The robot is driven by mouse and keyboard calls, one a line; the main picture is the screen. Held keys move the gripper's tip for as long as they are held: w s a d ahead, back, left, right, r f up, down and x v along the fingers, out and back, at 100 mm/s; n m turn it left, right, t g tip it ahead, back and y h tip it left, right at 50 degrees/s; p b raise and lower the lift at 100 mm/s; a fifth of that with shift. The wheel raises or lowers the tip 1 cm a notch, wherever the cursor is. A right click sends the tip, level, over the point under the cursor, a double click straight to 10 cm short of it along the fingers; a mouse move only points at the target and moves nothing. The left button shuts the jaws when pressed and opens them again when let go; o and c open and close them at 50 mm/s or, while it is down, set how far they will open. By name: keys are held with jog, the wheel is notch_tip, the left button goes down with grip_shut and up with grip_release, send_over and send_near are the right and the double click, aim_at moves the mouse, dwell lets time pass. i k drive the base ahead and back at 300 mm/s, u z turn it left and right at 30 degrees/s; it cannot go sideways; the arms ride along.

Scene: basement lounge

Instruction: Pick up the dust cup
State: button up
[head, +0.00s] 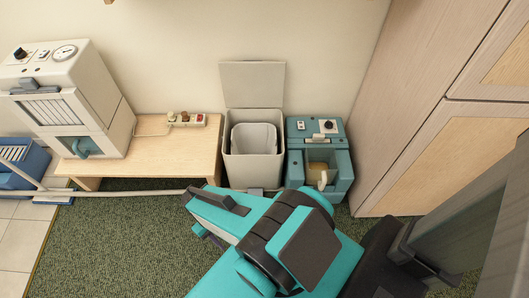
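Two parts with handles could be the dust cup, and I cannot tell which it is. One is a pale cream piece with a handle (321,177) in the front recess of a teal unit (300,129) on the floor, right of the bin. The other is a teal handled part (83,148) low in the front of a white machine (84,88) on the bench. My gripper (208,217) is over the carpet, in front of the bin and apart from both. My arm hides part of it, so its opening is unclear.
An open grey bin (233,172) with its lid up stands between the wooden bench (180,150) and the teal unit. A power strip (186,119) lies on the bench. A pale hose crosses the floor to a blue item (25,165). Wooden cabinets (440,110) close the right side. Green carpet (110,245) is clear at left.

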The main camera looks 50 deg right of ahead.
aim_at(321, 163)
jog(key=u, duration=0.85)
jog(key=k, duration=0.1)
jog(key=z, duration=2.25)
jog(key=k, duration=0.95)
jog(key=u, duration=0.1)
jog(key=i, duration=0.65)
